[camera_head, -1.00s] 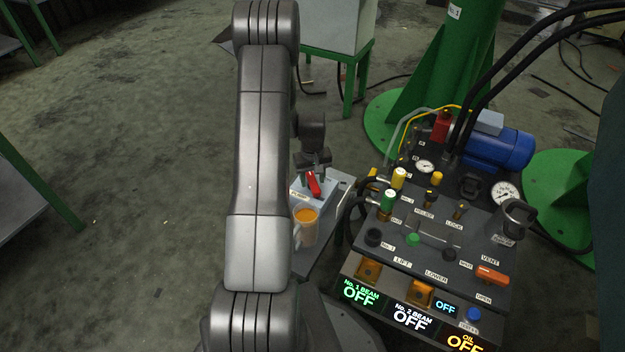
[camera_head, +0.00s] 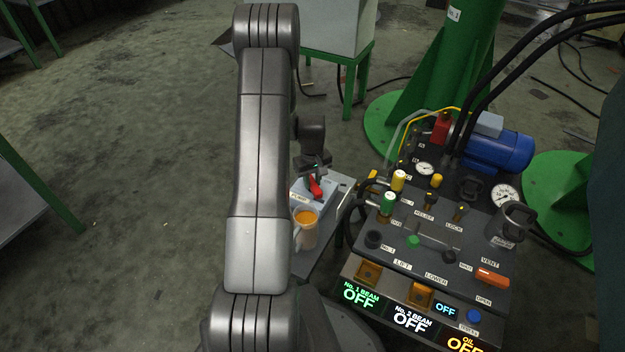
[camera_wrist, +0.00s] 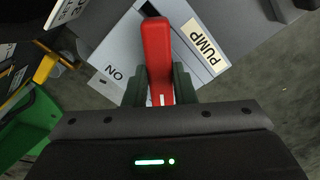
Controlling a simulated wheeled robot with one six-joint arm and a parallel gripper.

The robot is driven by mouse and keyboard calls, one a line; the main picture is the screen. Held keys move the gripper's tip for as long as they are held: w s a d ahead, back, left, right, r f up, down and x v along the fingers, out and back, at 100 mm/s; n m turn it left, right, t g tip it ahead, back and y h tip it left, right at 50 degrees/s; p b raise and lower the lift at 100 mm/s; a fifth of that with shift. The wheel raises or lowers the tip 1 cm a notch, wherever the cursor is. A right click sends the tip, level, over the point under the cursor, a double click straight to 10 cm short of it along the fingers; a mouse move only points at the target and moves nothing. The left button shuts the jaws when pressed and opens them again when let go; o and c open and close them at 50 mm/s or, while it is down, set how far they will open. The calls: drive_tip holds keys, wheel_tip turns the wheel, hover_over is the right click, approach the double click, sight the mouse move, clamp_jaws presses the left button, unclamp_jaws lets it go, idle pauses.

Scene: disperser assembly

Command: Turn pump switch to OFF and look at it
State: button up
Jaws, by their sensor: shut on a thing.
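The pump switch is a red lever (camera_wrist: 157,55) on a light grey-blue box (camera_head: 327,199). In the wrist view a yellow-white PUMP label (camera_wrist: 204,49) lies to its right. An ON mark (camera_wrist: 114,73), seen upside down, lies to its left. No OFF mark shows in the wrist view. My gripper (camera_wrist: 159,92) is shut on the red lever, with a dark green finger on each side. In the head view my gripper (camera_head: 315,168) is over the box, and the red lever (camera_head: 316,188) shows below it.
A mug of orange liquid (camera_head: 306,228) stands close in front of the switch box on the small grey table (camera_head: 312,262). The control panel (camera_head: 440,240) with knobs and hoses is to the right; its displays read OFF. Open floor lies to the left.

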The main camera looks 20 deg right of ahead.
sight(313, 182)
drive_tip(key=n, duration=0.4)
drive_tip(key=shift+n+p, duration=0.35)
drive_tip(key=shift+n, duration=1.55)
drive_tip(key=o, duration=1)
wheel_tip(313, 182, up, 14)
drive_tip(key=p, duration=0.4)
drive_tip(key=shift+f, duration=0.15)
wheel_tip(313, 182, down, 14)
drive_tip(key=b, duration=0.4)
